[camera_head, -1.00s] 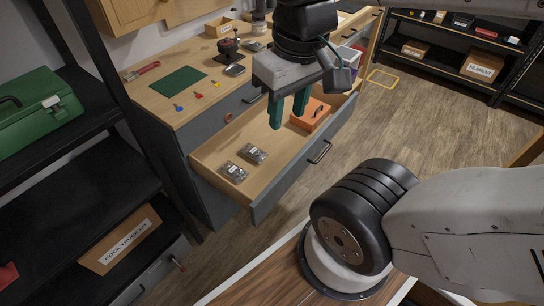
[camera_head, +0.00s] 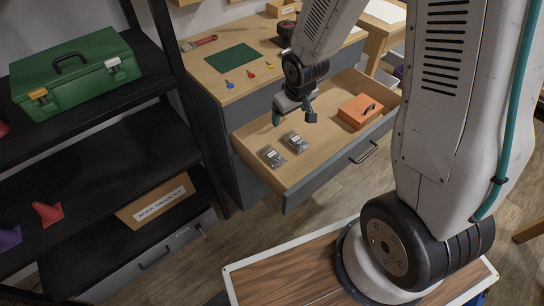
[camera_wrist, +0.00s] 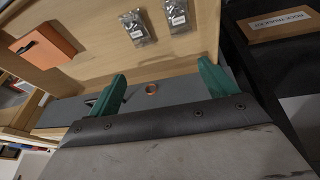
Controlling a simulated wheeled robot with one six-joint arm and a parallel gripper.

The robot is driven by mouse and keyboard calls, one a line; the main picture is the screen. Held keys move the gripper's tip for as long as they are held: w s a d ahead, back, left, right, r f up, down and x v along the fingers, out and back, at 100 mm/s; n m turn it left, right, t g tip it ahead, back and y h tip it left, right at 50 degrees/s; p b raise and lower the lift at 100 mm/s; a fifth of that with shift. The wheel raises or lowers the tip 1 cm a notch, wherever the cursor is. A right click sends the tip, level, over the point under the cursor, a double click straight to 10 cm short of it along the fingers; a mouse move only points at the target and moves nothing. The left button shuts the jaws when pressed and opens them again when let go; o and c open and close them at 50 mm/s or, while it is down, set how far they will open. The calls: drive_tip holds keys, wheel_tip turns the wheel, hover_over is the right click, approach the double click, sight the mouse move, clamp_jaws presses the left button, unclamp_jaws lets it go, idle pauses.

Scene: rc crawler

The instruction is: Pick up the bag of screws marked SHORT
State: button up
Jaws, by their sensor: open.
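Two small clear bags of grey screws with white labels lie in the open wooden drawer, a nearer-left bag (camera_head: 273,157) and a farther-right bag (camera_head: 295,141). Their label print is too small to read, so I cannot tell which is SHORT. In the wrist view one bag (camera_wrist: 137,28) and the other bag (camera_wrist: 177,15) lie side by side near the top, beyond my fingertips. My gripper (camera_wrist: 165,80) is open and empty, its green fingers apart. In the head view my gripper (camera_head: 292,108) hangs just behind the bags, partly hidden by its own wrist.
An orange box (camera_head: 360,112) sits at the drawer's right end. The drawer (camera_head: 318,172) has raised walls. The worktop above it holds a green mat (camera_head: 232,58) and small coloured tools. A black shelf (camera_head: 95,160) with a green toolbox (camera_head: 75,75) stands at left.

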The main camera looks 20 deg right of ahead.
drive_tip(key=n+y, duration=0.1)
drive_tip(key=y, duration=0.1)
approach(272, 155)
wheel_tip(272, 155, down, 2)
drive_tip(key=shift+a+f+t, duration=0.1)
drive_tip(key=shift+f+t, duration=0.1)
drive_tip(key=shift+t, duration=0.1)
drive_tip(key=x, duration=0.7)
drive_tip(key=shift+w+r, duration=0.1)
drive_tip(key=shift+w, duration=0.1)
drive_tip(key=c, duration=1.1)
